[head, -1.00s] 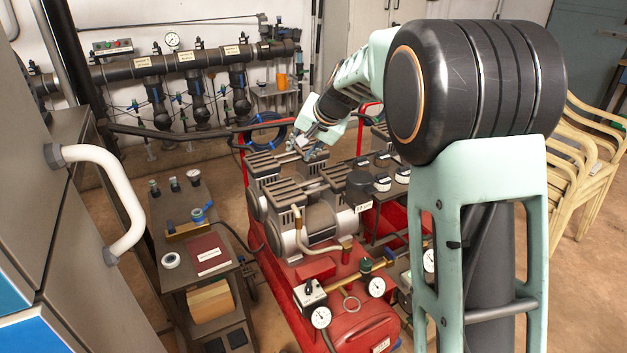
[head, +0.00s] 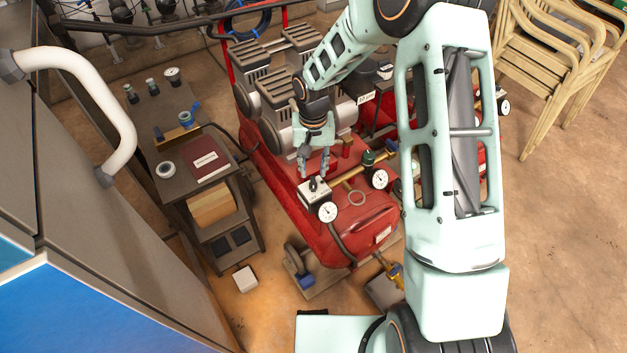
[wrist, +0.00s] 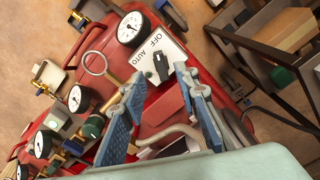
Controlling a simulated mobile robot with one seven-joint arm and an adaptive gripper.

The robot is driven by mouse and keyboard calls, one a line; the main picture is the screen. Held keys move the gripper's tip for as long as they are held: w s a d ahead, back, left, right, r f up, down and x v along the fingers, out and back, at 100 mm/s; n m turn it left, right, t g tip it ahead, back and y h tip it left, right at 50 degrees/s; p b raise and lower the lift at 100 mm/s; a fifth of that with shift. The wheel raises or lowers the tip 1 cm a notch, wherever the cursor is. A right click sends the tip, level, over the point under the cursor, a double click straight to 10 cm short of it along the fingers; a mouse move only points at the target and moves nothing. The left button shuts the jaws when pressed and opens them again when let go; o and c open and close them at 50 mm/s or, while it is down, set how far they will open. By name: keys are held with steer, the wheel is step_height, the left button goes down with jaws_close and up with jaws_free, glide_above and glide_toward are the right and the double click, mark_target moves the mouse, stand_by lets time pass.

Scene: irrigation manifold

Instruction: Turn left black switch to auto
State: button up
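The black switch (wrist: 160,67) is a knob on a white box (head: 313,194) on the front end of the left red compressor tank. The wrist view shows OFF and AUTO printed beside it. The knob's upper end in that view seems nearer OFF than AUTO. My gripper (head: 314,171) points down just above and behind the box in the head view. In the wrist view my gripper (wrist: 157,80) is open, with its blue-padded fingers apart and nothing between them. The knob lies just beyond the fingertips; contact is not visible.
A pressure gauge (head: 327,212) sits against the box, and another gauge (head: 380,179) stands to its right. A brass pipe (head: 350,176) and a ring pull (head: 357,198) are close by. A dark cart (head: 187,140) stands left. My arm hides much of the right-hand compressor.

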mark_target(313, 184)
step_height(313, 184, down, 6)
steer(key=shift+f+b, duration=0.15)
steer(key=shift+b, duration=0.2)
steer(key=shift+c, duration=0.2)
jaws_close()
